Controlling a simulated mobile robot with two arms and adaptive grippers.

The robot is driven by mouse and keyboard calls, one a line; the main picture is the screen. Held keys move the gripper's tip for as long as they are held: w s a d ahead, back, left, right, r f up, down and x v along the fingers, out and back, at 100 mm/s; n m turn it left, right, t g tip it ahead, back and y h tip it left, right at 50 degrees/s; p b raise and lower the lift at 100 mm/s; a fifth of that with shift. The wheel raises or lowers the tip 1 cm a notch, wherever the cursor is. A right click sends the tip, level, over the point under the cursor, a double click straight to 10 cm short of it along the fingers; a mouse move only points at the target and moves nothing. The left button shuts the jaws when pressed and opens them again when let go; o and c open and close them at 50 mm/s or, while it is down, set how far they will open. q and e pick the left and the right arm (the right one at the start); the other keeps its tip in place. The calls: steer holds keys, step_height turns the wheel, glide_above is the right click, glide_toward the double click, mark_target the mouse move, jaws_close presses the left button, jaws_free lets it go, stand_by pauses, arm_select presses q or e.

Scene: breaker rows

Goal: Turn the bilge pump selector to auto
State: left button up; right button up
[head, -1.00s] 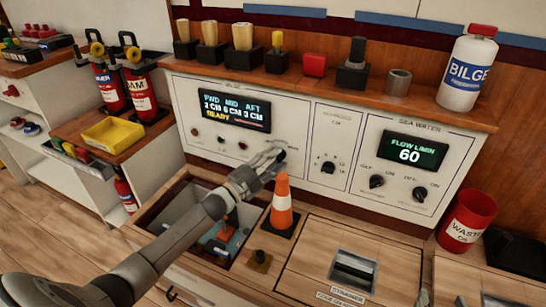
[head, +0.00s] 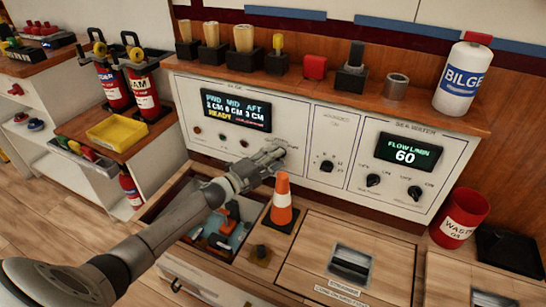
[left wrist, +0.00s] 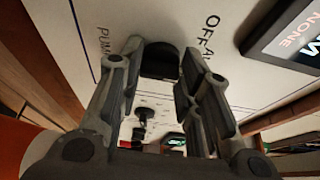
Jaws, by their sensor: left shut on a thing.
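The bilge panel (head: 215,145) is a white front with a lit display (head: 236,109) reading FWD, MID, AFT and READY. My left gripper (head: 272,158) is at the panel's right part, shut on the pump selector. In the left wrist view the black selector knob (left wrist: 160,60) lies between the two fingers of the left gripper (left wrist: 160,75). The lettering beside it reads PUMP and OFF-AU, with the rest cut off. Its pointer direction cannot be made out. In the head view my fingers mostly hide the knob. My right gripper is not in view.
An orange cone (head: 282,205) stands just below my left gripper. An open drawer bin (head: 215,235) lies under my arm. Another selector (head: 327,166) and the sea water panel's display (head: 408,152) are to the right. A red waste bin (head: 459,217) stands at the far right.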

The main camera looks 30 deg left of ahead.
arm_select(q)
steer(key=shift+f, duration=0.1)
stand_by(0.3)
steer(key=o, duration=1)
steer(key=shift+s, duration=0.15)
steer(key=v, duration=1.1)
steer(key=shift+s+a, duration=0.15)
steer(key=shift+s, duration=0.2)
